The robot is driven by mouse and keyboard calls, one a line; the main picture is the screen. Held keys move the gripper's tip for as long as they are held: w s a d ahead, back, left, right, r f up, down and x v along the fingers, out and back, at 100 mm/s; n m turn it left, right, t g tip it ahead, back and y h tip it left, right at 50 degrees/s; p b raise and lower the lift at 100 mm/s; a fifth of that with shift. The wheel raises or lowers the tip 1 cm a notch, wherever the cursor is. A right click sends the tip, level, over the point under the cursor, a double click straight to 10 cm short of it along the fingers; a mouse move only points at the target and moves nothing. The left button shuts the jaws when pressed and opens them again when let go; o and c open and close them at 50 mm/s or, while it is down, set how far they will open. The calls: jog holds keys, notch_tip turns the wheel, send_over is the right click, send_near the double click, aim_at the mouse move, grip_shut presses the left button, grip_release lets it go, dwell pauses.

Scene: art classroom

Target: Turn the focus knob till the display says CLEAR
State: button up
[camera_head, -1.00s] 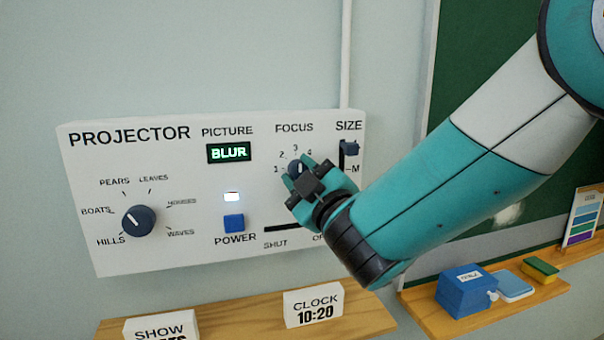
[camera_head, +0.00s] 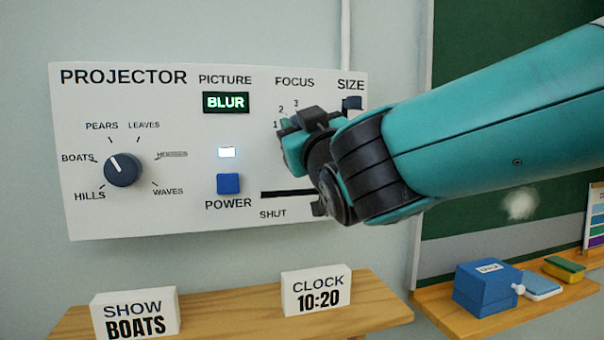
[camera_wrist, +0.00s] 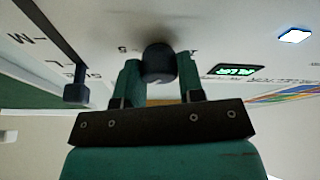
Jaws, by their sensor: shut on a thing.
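The picture display (camera_head: 226,102) on the white projector panel (camera_head: 120,225) reads BLUR in green; it also shows in the wrist view (camera_wrist: 236,70). The dark round focus knob (camera_wrist: 158,62) sits between my gripper's two teal fingers in the wrist view. My gripper (camera_head: 293,140) is shut on the knob beneath the FOCUS label. In the head view it hides most of the knob and part of its number scale; 1, 2 and 3 show. I cannot read where the knob points.
The size slider (camera_head: 352,103) is close right of my gripper. The slot marked SHUT (camera_head: 285,193) runs just below. The blue power button (camera_head: 228,183) and picture selector (camera_head: 123,169) are left. A shelf below holds SHOW BOATS (camera_head: 135,315) and CLOCK (camera_head: 316,290) cards.

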jog(key=shift+m+t+h+b, duration=0.5)
jog(key=shift+m+h+b, duration=0.7)
jog(key=shift+m+b, duration=1.8)
jog(key=shift+n+b, duration=0.4)
jog(key=shift+b, duration=0.1)
jog(key=o, duration=0.9)
jog(key=b+v, duration=0.6)
jog(key=v, duration=1.1)
jog(key=shift+s, duration=0.2)
